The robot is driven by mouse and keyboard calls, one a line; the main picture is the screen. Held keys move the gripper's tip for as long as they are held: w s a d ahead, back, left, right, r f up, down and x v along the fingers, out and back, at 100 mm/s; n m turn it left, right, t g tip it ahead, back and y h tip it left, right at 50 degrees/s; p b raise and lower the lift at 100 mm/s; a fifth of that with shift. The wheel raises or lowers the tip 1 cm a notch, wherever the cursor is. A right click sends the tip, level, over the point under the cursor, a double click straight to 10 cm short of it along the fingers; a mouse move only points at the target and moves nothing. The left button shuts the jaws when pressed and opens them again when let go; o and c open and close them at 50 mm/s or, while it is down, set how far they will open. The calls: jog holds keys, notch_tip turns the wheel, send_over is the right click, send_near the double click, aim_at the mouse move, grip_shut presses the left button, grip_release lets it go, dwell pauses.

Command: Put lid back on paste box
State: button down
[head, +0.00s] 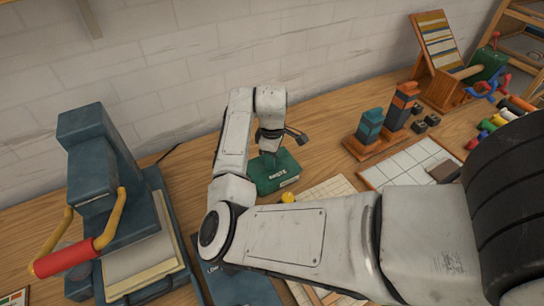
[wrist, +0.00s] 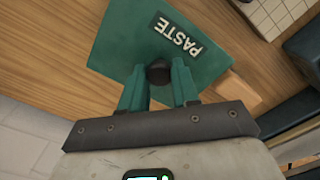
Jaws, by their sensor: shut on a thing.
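The green piece marked PASTE (wrist: 205,62), which I take for the lid, has a dark round knob (wrist: 158,72). My gripper (wrist: 158,84) is shut on that knob, with one teal finger on each side of it. In the head view the green paste box shape (head: 274,173) stands on the bench below my gripper (head: 268,152), its pale label facing the camera. The arm and gripper hide part of its top. I cannot tell whether the lid touches the box or is held just above it. A light wooden corner (wrist: 240,88) shows beside the lid's edge.
A blue press with a red-and-yellow handle (head: 75,258) stands at the left. Pale gridded boards (head: 395,165) lie to the right of the box. Orange and teal blocks on a wooden stand (head: 372,128) are behind. Bare bench (head: 325,115) is free behind the box.

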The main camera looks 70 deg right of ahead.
jog(key=shift+c, duration=1.3)
grip_release()
jog(key=shift+r, duration=0.15)
jog(key=shift+r+p, duration=2.35)
jog(key=shift+p, duration=0.5)
jog(key=shift+r+p, duration=0.75)
jog(key=shift+r, duration=0.3)
grip_shut()
